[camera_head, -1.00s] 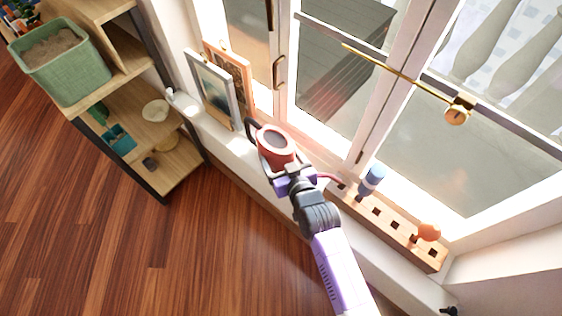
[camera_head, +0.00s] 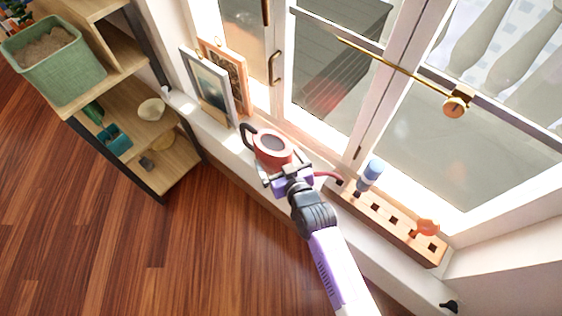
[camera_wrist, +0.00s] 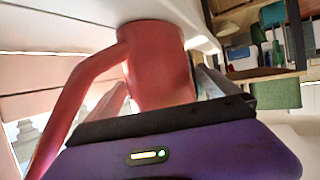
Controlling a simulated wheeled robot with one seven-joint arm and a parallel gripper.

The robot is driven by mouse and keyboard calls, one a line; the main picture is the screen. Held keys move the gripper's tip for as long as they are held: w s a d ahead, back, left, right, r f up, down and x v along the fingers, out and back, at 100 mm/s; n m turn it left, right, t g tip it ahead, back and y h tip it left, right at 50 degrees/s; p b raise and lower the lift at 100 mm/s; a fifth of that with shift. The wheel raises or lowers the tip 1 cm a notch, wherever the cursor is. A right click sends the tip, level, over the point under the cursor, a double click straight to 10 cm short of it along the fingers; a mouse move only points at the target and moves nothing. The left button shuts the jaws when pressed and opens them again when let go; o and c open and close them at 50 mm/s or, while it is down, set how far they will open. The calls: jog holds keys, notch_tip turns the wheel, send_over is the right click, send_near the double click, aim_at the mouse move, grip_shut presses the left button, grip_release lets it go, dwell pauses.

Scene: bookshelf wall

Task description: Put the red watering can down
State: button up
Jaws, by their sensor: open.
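The red watering can (camera_head: 270,150) stands upright on the white window sill, its dark handle to the left and its thin spout to the right. In the wrist view the can (camera_wrist: 160,62) fills the upper middle, with its spout running down to the left. My gripper (camera_head: 282,170) is open, with one finger on either side of the can's body. Whether a finger still touches the can, I cannot tell. The can's lower part is partly hidden by my gripper.
Picture frames (camera_head: 210,88) lean at the window left of the can. A wooden block with square holes (camera_head: 392,222) lies on the sill to the right, holding a blue-topped item (camera_head: 368,175) and an orange one (camera_head: 428,227). A shelf (camera_head: 165,165) stands left; the floor in front is clear.

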jog(key=v, duration=1.2)
jog(key=shift+r, duration=0.1)
jog(key=s+d+r+m+t, duration=0.25)
jog(key=d+r, duration=0.25)
jog(key=r, duration=0.3)
jog(key=s+d+r+h, duration=0.1)
jog(key=s+d+r, duration=0.2)
jog(key=s, duration=0.5)
jog(key=s+d+r+m+h, duration=0.1)
jog(key=s+d+r+h, duration=0.1)
jog(key=s+d, duration=0.3)
jog(key=s+d+r+m+h, duration=0.1)
jog(key=s+d+r+h, duration=0.1)
jog(key=s, duration=1.1)
jog(key=d+r, duration=0.1)
jog(key=d, duration=0.1)
jog(key=shift+s+d+r, duration=0.2)
jog(key=shift+d+r, duration=0.1)
jog(key=shift+r, duration=0.1)
